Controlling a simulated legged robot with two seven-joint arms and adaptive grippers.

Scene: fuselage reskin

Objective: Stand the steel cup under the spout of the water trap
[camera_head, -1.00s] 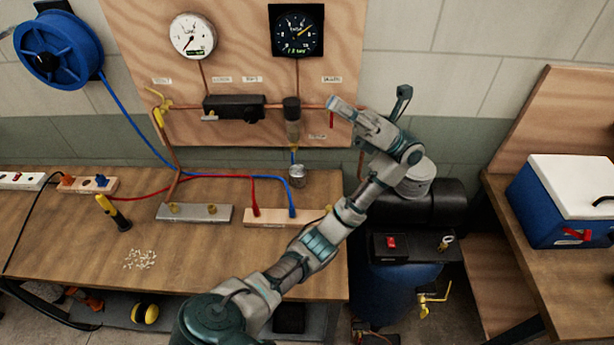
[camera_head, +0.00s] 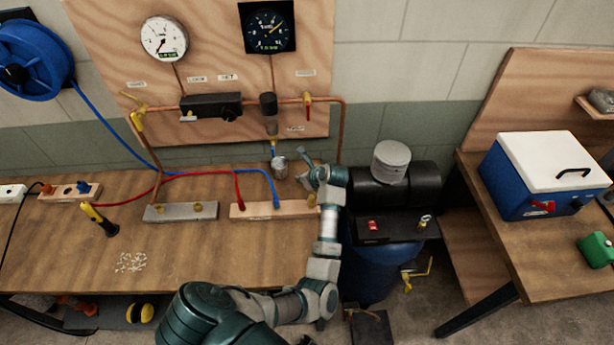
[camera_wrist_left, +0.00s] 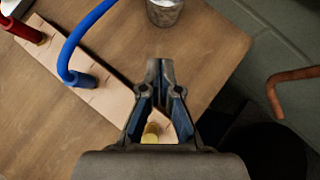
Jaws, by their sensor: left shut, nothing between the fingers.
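The steel cup (camera_head: 279,168) stands upright at the back of the wooden bench, just below the water trap (camera_head: 269,108) in the head view. The trap's spout (camera_head: 273,146) hangs above the cup; I cannot tell whether it is exactly centred over it. The cup also shows at the top of the left wrist view (camera_wrist_left: 164,12), cut off by the edge. My left gripper (camera_head: 302,162) is low over the bench, right of the cup and apart from it. In the left wrist view its fingertips (camera_wrist_left: 160,66) meet, empty, pointing toward the cup. My right gripper is out of view.
A wooden manifold block (camera_head: 260,209) with red and blue hoses lies in front of the cup. A copper pipe (camera_head: 342,135) runs down at the right. A dark compressor (camera_head: 395,187) stands beyond the bench's right edge. The bench front is mostly clear.

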